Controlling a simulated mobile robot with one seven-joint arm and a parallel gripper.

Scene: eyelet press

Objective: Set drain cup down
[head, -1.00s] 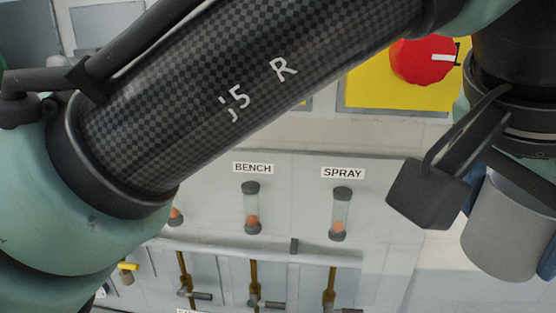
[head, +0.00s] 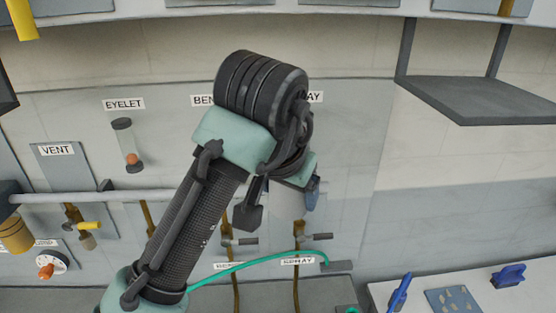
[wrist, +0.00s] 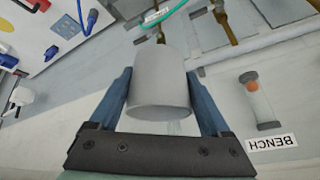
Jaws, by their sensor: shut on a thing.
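The drain cup (wrist: 160,85) is a plain grey cylinder. In the wrist view it sits between the two blue fingers of my gripper (wrist: 160,100), which is shut on it from both sides. In the head view the cup (head: 287,203) hangs below my wrist, partly hidden by the arm, with one blue finger at its right. The cup is in the air in front of the grey wall panel, apart from any surface. I cannot see inside it.
A white bench (head: 440,295) at lower right holds a blue pen-like tool (head: 400,291), a blue clamp-like item (head: 508,275) and a small plate (head: 454,302). A dark shelf (head: 485,100) juts out at upper right. A green hose (head: 262,258) and brown valve pipes lie below the cup.

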